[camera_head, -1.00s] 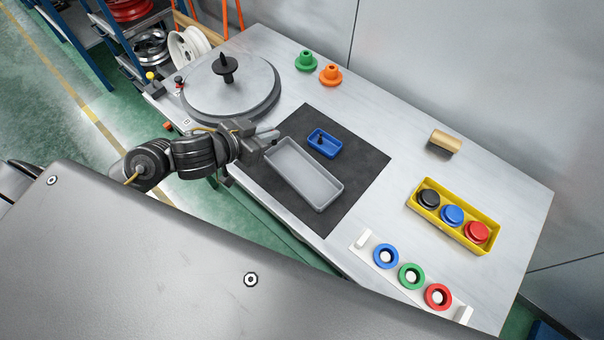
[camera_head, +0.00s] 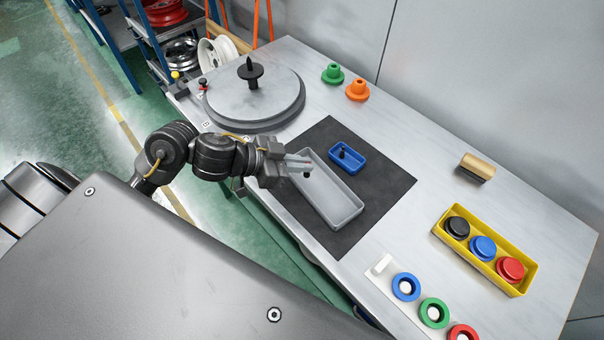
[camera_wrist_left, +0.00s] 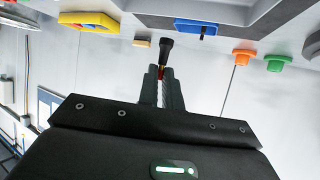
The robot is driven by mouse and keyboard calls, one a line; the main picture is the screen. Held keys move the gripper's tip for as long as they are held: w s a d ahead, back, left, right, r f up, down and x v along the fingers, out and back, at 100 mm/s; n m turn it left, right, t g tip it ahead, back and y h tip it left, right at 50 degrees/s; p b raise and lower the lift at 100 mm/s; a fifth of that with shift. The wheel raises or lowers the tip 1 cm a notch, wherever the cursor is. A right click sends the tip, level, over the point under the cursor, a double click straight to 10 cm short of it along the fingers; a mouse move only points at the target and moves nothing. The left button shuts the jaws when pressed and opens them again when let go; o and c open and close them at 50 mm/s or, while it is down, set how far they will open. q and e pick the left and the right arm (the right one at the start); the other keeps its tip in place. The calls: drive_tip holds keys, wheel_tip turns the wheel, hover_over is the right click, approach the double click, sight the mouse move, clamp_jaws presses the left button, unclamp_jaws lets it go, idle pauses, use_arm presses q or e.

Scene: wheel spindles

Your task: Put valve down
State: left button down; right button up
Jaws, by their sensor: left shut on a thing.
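My left gripper (camera_head: 299,164) reaches in from the left over the near-left end of the grey tray (camera_head: 345,217). It is shut on a small black valve (camera_wrist_left: 166,49), which sticks out beyond the fingertips in the left wrist view. In the head view the valve (camera_head: 307,175) shows as a dark spot by the fingertips, over the tray. Whether it touches the tray floor I cannot tell. Another small dark valve-like piece (camera_head: 343,154) is in the blue tray (camera_head: 361,171). My right gripper is not in view.
Both trays stand on a dark mat (camera_head: 385,190). A round turntable with a black spindle (camera_head: 250,71) is at the left. Green (camera_head: 333,74) and orange (camera_head: 357,90) spindles stand at the back. A yellow bin (camera_head: 480,266) with coloured caps and a ring rack (camera_head: 383,265) are at right.

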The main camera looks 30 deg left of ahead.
use_arm(q)
drive_tip(key=w+a+f, duration=0.1)
drive_tip(key=w+f, duration=0.1)
drive_tip(key=w+a+f, duration=0.1)
drive_tip(key=w+f, duration=0.1)
drive_tip(key=w+a+f+b, duration=0.1)
drive_tip(key=w+f, duration=0.1)
drive_tip(key=shift+w+a+f, duration=0.1)
drive_tip(key=shift+a+f, duration=0.05)
drive_tip(key=shift+a, duration=0.15)
drive_tip(key=shift+w+a+f, duration=0.15)
drive_tip(key=shift+f, duration=1.65)
drive_tip(key=shift+f+b, duration=0.15)
drive_tip(key=shift+b, duration=0.15)
drive_tip(key=c, duration=1.6)
unclamp_jaws()
